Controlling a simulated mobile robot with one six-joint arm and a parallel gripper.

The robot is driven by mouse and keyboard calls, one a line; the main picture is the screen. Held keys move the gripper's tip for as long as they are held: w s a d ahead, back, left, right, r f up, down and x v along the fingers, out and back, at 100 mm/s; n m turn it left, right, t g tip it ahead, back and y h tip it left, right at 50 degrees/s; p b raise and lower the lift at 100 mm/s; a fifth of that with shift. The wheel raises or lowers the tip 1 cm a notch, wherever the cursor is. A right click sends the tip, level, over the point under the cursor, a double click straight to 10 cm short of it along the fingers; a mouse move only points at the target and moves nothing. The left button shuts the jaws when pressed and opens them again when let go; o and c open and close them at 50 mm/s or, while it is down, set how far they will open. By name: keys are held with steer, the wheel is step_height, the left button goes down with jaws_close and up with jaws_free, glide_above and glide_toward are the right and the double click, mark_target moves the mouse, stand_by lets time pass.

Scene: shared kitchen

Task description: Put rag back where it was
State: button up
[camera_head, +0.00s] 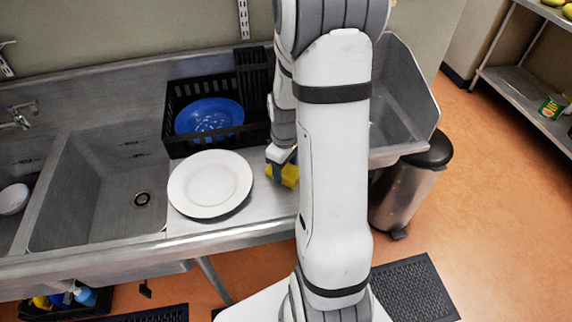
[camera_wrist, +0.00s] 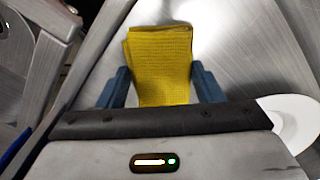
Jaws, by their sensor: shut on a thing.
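The yellow rag (camera_head: 283,173) is at the right part of the steel counter, right of the white plate (camera_head: 210,184), partly hidden behind my arm. In the wrist view the rag (camera_wrist: 161,62) is a folded yellow cloth between my two blue-grey fingers. My gripper (camera_wrist: 164,84) is shut on the rag. In the head view my gripper (camera_head: 281,158) shows only in part, at the rag's upper side. The rag is over or on the counter; I cannot tell whether it touches the steel.
A black dish rack (camera_head: 175,143) holding a blue plate (camera_head: 209,117) stands behind the white plate. An empty sink basin (camera_head: 100,190) is on the left, another basin (camera_head: 392,120) on the right. A metal bin (camera_head: 404,195) stands on the floor at the right.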

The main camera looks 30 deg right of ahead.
steer(key=shift+s, duration=0.1)
steer(key=shift+f, duration=0.1)
steer(key=o, duration=1.1)
step_height(320, 180, up, 11)
steer(key=s+a+r+m+t, duration=0.1)
steer(key=s+a+r+m, duration=0.1)
steer(key=s+a, duration=0.2)
steer(key=s+a+r+m+t, duration=0.1)
steer(key=s+a+r+m, duration=0.1)
steer(key=s+a+r, duration=0.1)
steer(key=s+a+r+m+t, duration=0.1)
steer(key=s+a+r, duration=0.2)
steer(key=s+a, duration=0.2)
steer(key=shift+s+r+m, duration=0.15)
steer(key=shift+s+m, duration=0.1)
steer(key=shift+m, duration=0.15)
